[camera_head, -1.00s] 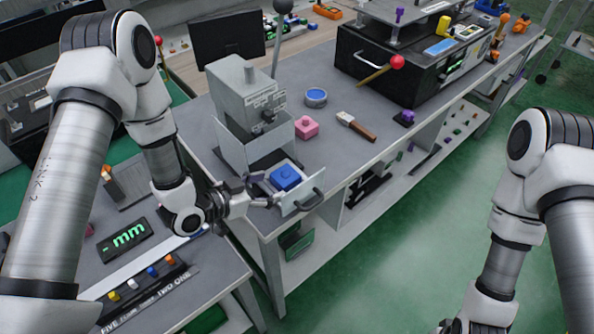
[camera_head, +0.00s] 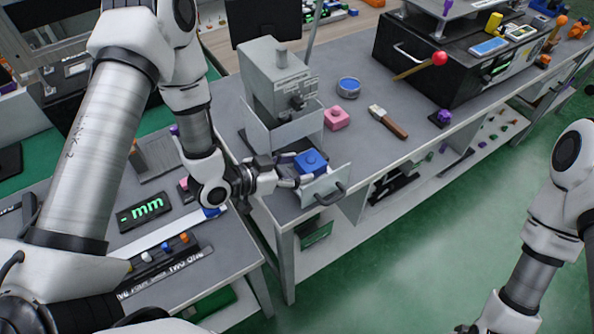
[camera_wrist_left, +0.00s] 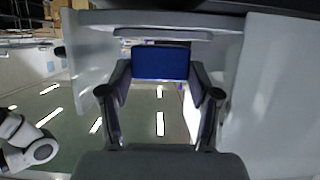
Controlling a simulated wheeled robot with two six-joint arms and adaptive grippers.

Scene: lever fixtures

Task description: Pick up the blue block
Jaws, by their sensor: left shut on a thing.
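My left gripper (camera_head: 297,173) reaches in from the left and is shut on the block. In the left wrist view, the block (camera_wrist_left: 161,62) sits between the two fingertips of my left gripper (camera_wrist_left: 160,80). I cannot tell whether the block is clear of the drawer floor. My right arm shows at the lower right, with its gripper out of view.
The grey machine (camera_head: 275,80) stands just behind the drawer. A pink block (camera_head: 337,118), a blue round dish (camera_head: 348,86) and a brush (camera_head: 388,122) lie to its right. A black box with a red-knobbed lever (camera_head: 438,59) stands farther back. Green floor is free in front.

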